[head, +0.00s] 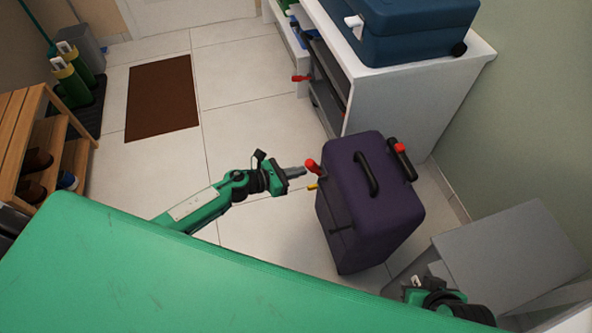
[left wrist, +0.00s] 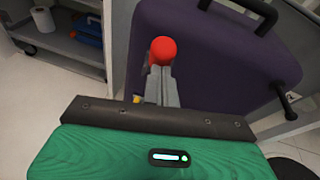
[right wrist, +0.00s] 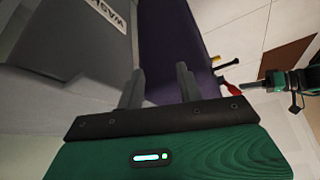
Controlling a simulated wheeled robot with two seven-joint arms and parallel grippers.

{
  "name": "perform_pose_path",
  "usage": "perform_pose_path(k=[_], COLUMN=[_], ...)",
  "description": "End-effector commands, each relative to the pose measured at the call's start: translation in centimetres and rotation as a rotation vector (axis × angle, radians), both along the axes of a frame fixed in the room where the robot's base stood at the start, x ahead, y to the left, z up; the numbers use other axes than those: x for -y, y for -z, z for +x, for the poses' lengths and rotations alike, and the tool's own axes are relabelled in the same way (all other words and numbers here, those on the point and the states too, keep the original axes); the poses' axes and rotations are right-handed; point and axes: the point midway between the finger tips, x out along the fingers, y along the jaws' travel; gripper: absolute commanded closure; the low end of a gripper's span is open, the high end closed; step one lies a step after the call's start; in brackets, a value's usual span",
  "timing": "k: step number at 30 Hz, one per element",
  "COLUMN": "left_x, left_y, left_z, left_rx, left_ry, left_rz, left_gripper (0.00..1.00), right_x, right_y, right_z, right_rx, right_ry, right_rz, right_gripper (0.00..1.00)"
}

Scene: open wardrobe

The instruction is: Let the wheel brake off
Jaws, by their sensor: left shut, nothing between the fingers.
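A dark purple suitcase (head: 372,200) stands upright on the floor with a black handle (head: 367,174) on top. A red-tipped lever (head: 312,166) sticks out at its left side, above a small yellow-tipped piece (head: 313,187). Another red piece (head: 399,148) is at its right edge. None is labelled as the wheel brake. My left gripper (head: 301,171) is shut and empty, its tips close to the red lever; in the left wrist view the red tip (left wrist: 163,50) shows just beyond the fingers. Contact cannot be told. My right gripper (right wrist: 159,80) is open and empty beside the suitcase (right wrist: 172,38).
A white bench (head: 400,90) with a blue case (head: 415,30) on top stands behind the suitcase. A grey box (head: 510,255) is at the right, near my right arm. A wooden shoe rack (head: 40,140) and a brown mat (head: 162,97) are at the left.

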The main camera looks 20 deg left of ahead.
Motion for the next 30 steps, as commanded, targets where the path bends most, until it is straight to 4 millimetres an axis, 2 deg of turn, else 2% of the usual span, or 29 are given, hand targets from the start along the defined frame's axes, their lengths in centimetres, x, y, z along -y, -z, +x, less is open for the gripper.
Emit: perform_pose_path(k=[12, 27, 30], left_x=[0.22, 0.18, 0.00], left_y=[-0.33, -0.35, -0.10], left_z=[0.16, 0.25, 0.31], left_rx=[0.001, 0.003, 0.003], left_ry=[0.001, 0.001, 0.001], left_rz=[-0.002, -0.002, -0.002], left_gripper=[1.00, 1.00, 1.00], right_x=[0.93, 0.93, 0.32], right_y=[-0.40, -0.29, -0.02], right_z=[-0.79, -0.73, -0.23], right_rx=[-0.057, -0.052, -0.019], right_ry=[0.015, 0.016, 0.005], right_rz=[-0.024, -0.023, -0.009], right_gripper=[0.64, 0.64, 0.64])
